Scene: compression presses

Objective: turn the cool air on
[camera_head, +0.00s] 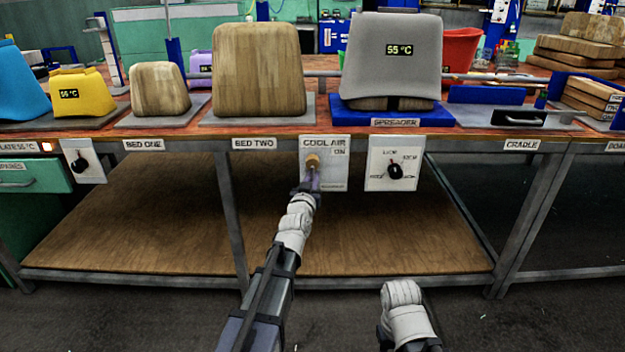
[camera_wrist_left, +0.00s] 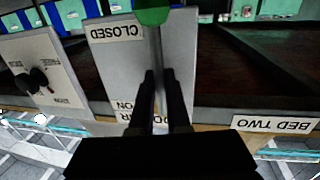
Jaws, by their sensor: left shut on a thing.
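The cool air panel (camera_head: 337,170) is a pale plate under the bench's front edge, labelled COOL AIR and ON at its top. A brass-coloured pivot (camera_head: 312,160) sits on it. In the left wrist view, which is upside down, a grey lever (camera_wrist_left: 156,50) with a green end (camera_wrist_left: 152,11) runs along the panel (camera_wrist_left: 118,70); the green end is near the CLOSED label. My left gripper (camera_head: 311,182) is at the panel, just below the pivot. Its fingers (camera_wrist_left: 160,85) are shut on the lever, one each side. My right gripper is not visible, only my right arm.
A dial panel (camera_head: 379,177) is just right of the cool air panel. A bench frame leg (camera_head: 231,210) stands to the left. Wooden blocks (camera_head: 258,72) and a grey pressing form (camera_head: 392,75) reading 55 °C stand on the benchtop above. The lower shelf (camera_head: 400,240) is bare.

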